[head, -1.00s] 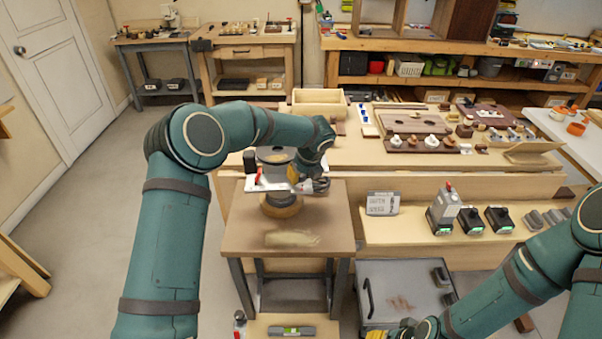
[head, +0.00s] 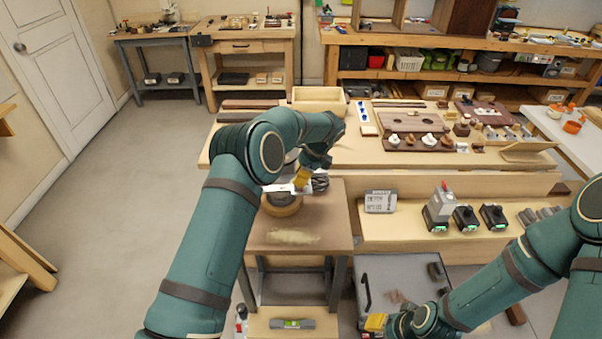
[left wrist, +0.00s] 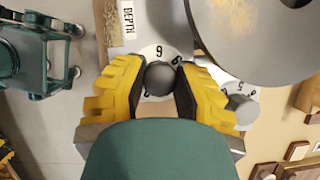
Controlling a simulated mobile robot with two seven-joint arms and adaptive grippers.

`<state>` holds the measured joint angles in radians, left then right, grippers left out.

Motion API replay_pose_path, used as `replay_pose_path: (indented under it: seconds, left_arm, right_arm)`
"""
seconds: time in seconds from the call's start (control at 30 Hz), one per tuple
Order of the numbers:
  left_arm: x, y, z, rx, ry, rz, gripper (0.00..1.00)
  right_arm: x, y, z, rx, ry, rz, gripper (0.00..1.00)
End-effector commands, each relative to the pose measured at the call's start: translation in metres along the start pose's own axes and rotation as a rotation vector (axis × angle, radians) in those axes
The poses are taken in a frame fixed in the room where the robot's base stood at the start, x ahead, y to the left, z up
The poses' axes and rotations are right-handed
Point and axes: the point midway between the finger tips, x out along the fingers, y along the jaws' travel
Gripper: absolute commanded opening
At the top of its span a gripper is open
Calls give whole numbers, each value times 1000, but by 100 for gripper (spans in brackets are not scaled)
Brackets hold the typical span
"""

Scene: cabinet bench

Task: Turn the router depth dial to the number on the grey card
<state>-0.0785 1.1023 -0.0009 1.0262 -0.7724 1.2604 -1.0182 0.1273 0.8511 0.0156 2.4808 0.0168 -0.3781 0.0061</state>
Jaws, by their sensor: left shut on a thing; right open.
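In the left wrist view my left gripper (left wrist: 160,85) is shut around the dark round knob of the depth dial (left wrist: 159,77), beside a label reading DEPTH. Some numerals on its white face show past the fingers; the rest is hidden. In the head view my left gripper (head: 303,178) is at the router (head: 282,205), which my arm mostly covers. My right gripper (head: 376,322) is open and empty, low near the grey cabinet.
A second dial (left wrist: 240,103) sits close to the right of the depth dial in the left wrist view. The router's large round grey part (left wrist: 265,35) is near the fingers. A grey tool (head: 441,208) and black batteries (head: 466,217) stand right of the card.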

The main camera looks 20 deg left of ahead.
Motion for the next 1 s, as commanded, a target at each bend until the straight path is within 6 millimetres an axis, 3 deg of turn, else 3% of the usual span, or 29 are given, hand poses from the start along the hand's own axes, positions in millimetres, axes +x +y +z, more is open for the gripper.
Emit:
replay_pose_path:
  seconds: [0.3,0.83,0.87,0.9,0.93,1.0]
  left_arm:
    - [3,1,0,-108,-2,52,0]
    - [4,2,0,-129,-1,62,0]
    - [4,2,0,-129,-1,62,35]
    - [4,2,0,-129,-1,62,49]
    - [4,2,0,-129,-1,61,60]
    - [3,1,0,-129,0,60,62]
  right_arm:
    - [-5,-2,-1,0,0,-1,47]
    - [-5,-2,-1,0,0,-1,47]
    - [-5,-2,-1,0,0,-1,47]
    - [-5,-2,-1,0,0,-1,47]
    - [-5,-2,-1,0,0,-1,47]
    - [-5,-2,-1,0,0,-1,47]
